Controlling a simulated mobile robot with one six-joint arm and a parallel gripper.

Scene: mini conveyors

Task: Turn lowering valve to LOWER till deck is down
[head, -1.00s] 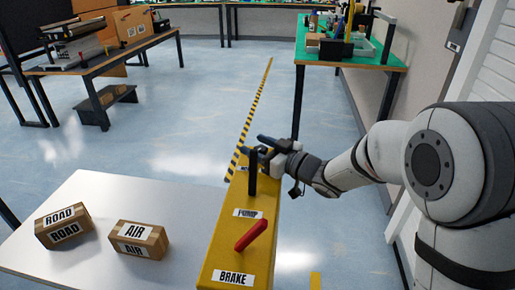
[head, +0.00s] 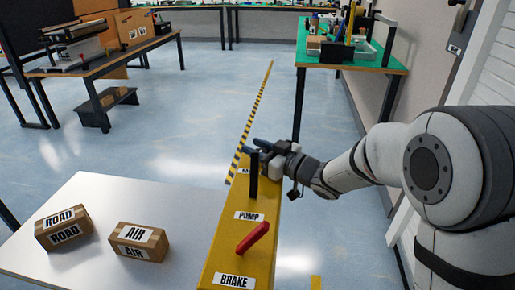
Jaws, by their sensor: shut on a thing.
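A yellow console (head: 222,248) runs away from me, with labels for BRAKE and PUMP and a third one at its far end, partly covered and unreadable. A red lever (head: 253,237) leans by the BRAKE label. A black lever (head: 253,180) stands upright by the PUMP label. My gripper (head: 256,148) is at the console's far end, beyond the black lever, shut on what appears to be the lowering valve. The valve itself is hidden behind the lever and fingers, so its setting cannot be read. No part is clearly marked as the deck.
A white tabletop (head: 95,205) lies left of the console with a ROAD box (head: 64,227) and an AIR box (head: 138,241). A striped floor line (head: 252,105) runs beyond. A green-topped bench (head: 385,65) stands at back right. The middle floor is clear.

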